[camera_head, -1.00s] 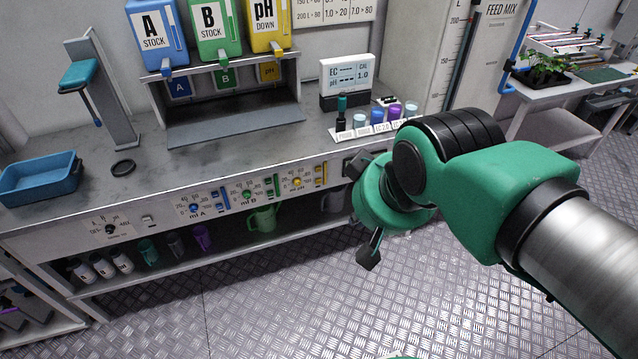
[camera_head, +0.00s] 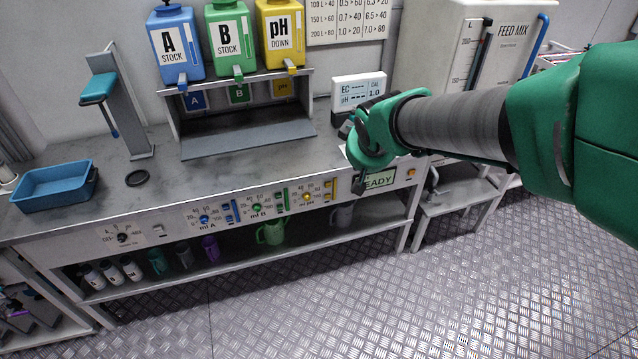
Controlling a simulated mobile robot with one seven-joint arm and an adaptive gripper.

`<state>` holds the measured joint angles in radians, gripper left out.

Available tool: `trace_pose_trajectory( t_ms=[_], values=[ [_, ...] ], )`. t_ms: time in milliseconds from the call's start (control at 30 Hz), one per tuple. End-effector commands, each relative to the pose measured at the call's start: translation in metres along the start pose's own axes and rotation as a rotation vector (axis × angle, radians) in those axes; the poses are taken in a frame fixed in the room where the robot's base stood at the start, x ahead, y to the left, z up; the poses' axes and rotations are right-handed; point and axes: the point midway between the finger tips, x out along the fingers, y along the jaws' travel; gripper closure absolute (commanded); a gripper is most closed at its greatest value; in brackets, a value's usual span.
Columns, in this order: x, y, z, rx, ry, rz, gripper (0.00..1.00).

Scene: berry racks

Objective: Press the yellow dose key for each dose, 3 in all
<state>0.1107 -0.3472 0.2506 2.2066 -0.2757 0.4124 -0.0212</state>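The yellow dose key (camera_head: 328,197) is on the front panel of the bench, just right of the yellow pH dial (camera_head: 307,197). A yellow scale strip (camera_head: 328,186) is close by, and the small parts there are hard to separate. My gripper (camera_head: 351,157) is in front of the panel's right part, above and right of the yellow key. Its dark fingers look spread apart with nothing between them. I see no contact with the key.
Blue (camera_head: 204,219) and green (camera_head: 257,209) dials with their own keys sit left on the panel. Stock bottles A, B and pH down stand above a grey shelf (camera_head: 240,140). A blue tray (camera_head: 55,186) is at the left. An orange button (camera_head: 411,173) is at the panel's right end.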

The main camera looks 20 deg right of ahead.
Motion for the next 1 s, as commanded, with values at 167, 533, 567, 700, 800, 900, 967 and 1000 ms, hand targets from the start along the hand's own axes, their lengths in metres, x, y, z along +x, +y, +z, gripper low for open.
trace_pose_trajectory(
  t_ms=[167, 533, 567, 700, 800, 900, 967, 1000],
  values=[
    [0.046, 0.012, -0.019, -0.043, 0.016, 0.011, 1.0],
    [0.146, 0.027, -0.045, -0.14, 0.066, 0.009, 1.0],
    [0.154, 0.027, -0.046, -0.147, 0.07, 0.007, 1.0],
    [0.193, 0.029, -0.049, -0.181, 0.089, -0.005, 1.0],
    [0.221, 0.029, -0.048, -0.205, 0.104, -0.017, 1.0],
    [0.248, 0.028, -0.046, -0.228, 0.119, -0.031, 1.0],
    [0.265, 0.026, -0.043, -0.242, 0.129, -0.041, 1.0],
    [0.276, 0.025, -0.041, -0.25, 0.134, -0.048, 1.0]
  ],
)
